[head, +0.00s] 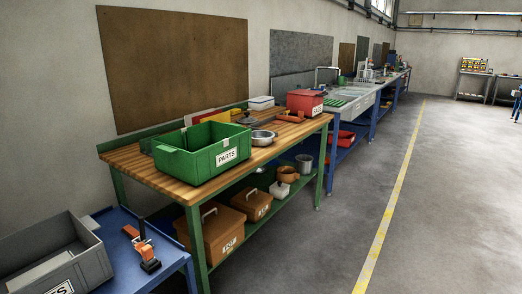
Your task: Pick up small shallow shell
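No thing in the head view is clearly the small shallow shell. A low silvery metal bowl or pan (262,139) sits on the wooden-topped workbench (131,156), just right of the green PARTS crate (203,153). On the green shelf below stand an orange-brown pot (288,174), a small whitish pot (279,190) and a grey pot (304,164). They are too small to judge their depth well. Neither of my grippers is in view.
A grey bin (84,262) and an orange-and-black tool (145,250) stand on a blue table at lower left. A red box (305,101) is at the bench's far end. Brown lidded boxes (216,228) fill the lower shelf's near part. The right floor is clear.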

